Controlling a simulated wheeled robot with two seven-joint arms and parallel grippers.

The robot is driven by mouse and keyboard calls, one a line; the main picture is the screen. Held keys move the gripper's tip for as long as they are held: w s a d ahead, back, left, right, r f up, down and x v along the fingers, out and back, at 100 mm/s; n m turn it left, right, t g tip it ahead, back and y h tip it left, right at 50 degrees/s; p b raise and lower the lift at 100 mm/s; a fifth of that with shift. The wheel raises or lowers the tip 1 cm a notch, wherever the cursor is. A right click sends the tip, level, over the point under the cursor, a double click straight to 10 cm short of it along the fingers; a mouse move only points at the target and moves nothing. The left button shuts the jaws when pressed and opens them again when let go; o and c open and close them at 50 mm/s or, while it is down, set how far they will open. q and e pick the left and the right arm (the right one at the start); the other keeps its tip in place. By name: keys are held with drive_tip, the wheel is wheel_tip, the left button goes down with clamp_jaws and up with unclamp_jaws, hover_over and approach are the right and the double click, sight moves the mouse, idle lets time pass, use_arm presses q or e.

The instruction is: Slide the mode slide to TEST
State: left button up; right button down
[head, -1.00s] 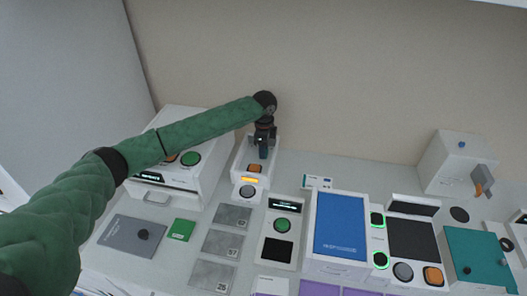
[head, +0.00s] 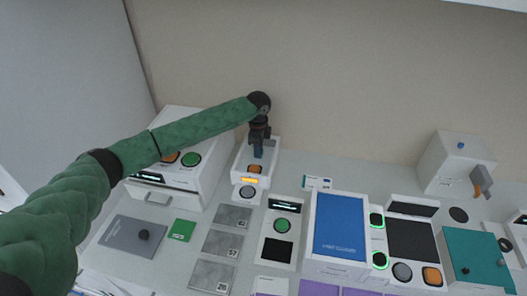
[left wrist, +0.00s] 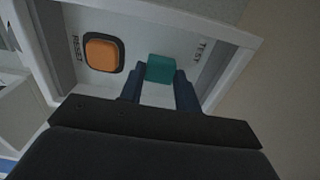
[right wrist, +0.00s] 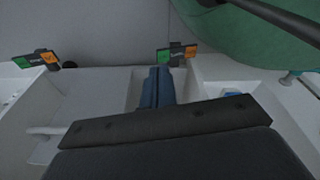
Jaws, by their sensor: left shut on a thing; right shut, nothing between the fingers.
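The mode slide's teal knob (left wrist: 160,69) shows in the left wrist view on a pale panel, between the fingertips of my left gripper (left wrist: 160,80). The left fingers are shut on it. The word TEST (left wrist: 203,50) is printed on the panel to the right of the knob, with a gap between them. In the head view my left gripper (head: 258,152) reaches down onto the narrow white unit (head: 238,165) at the back. My right gripper (right wrist: 158,72) shows only in the right wrist view, with its fingers together and empty.
An orange RESET button (left wrist: 102,53) sits on the panel to the left of the knob, close to the left finger. A raised pale rim (left wrist: 185,30) borders the panel. A white box with a drawer (head: 165,190) stands left of the unit.

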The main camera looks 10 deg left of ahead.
use_arm(q)
drive_tip(key=shift+a+r+p, duration=0.1)
drive_tip(key=shift+a+p, duration=0.35)
drive_tip(key=shift+a, duration=1.1)
drive_tip(key=o, duration=0.6)
drive_tip(key=shift+a, duration=0.1)
wheel_tip(320, 180, up, 7)
drive_tip(key=p, duration=0.5)
drive_tip(key=shift+p, duration=0.35)
